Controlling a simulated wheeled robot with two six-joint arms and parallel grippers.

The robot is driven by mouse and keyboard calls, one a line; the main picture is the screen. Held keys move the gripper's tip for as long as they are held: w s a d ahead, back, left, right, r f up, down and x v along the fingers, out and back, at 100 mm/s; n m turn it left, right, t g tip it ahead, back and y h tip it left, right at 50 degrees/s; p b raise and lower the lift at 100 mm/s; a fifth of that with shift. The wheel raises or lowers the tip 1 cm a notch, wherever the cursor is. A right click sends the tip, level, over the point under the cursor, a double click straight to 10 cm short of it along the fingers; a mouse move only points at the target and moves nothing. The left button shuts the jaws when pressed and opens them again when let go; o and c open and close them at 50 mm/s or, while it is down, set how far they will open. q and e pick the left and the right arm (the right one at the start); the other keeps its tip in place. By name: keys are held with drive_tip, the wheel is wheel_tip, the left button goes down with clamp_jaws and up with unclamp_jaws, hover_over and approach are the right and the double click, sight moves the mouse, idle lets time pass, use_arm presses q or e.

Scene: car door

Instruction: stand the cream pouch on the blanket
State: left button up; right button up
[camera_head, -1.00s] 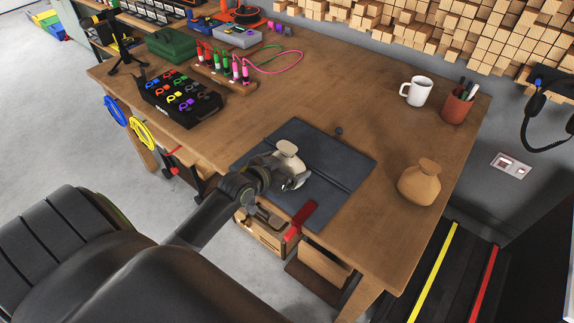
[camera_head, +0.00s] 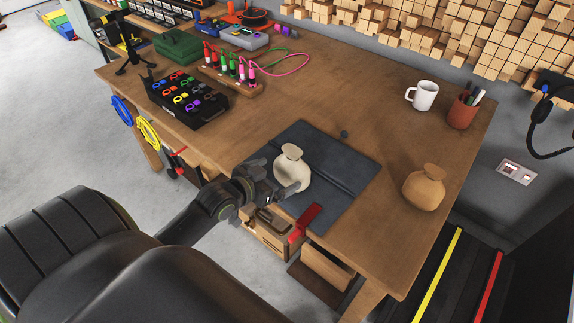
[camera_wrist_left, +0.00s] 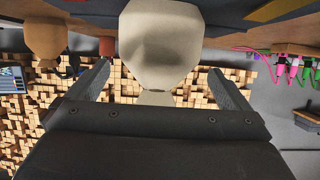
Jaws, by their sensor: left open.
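The cream pouch (camera_head: 291,172) stands upright on the dark grey blanket (camera_head: 343,178), with its narrow neck and flared top upward. My left gripper (camera_head: 279,186) is at the near side of the pouch, low by the blanket's near edge, and is open. In the left wrist view, which is upside down, the pouch (camera_wrist_left: 160,45) shows in front of the palm with a finger to each side and gaps between. The pouch's lower near side is partly hidden by the gripper in the head view. My right gripper is not in view.
A tan pouch (camera_head: 424,188) stands on the workbench right of the blanket. A red-handled tool (camera_head: 304,222) is at the bench's near edge. A white mug (camera_head: 423,96) and a pen cup (camera_head: 461,114) stand at the back right.

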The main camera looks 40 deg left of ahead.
use_arm(q)
drive_tip(key=v, duration=0.5)
idle(0.5)
drive_tip(key=s+d+f+n+g+y, duration=0.15)
drive_tip(key=s+f+g, duration=0.3)
drive_tip(key=s, duration=0.45)
drive_tip(key=s+d+f+g+y, duration=0.25)
drive_tip(key=s+g, duration=0.35)
drive_tip(key=s, duration=0.3)
wheel_tip(320, 180, down, 24)
drive_tip(key=a+h, duration=0.1)
drive_tip(key=a, duration=0.1)
drive_tip(key=s+d+f+g, duration=0.1)
drive_tip(key=s+f+g, duration=0.1)
drive_tip(key=s+f, duration=1.3)
drive_tip(key=shift+s+d+f+h, duration=0.3)
drive_tip(key=shift+f, duration=0.1)
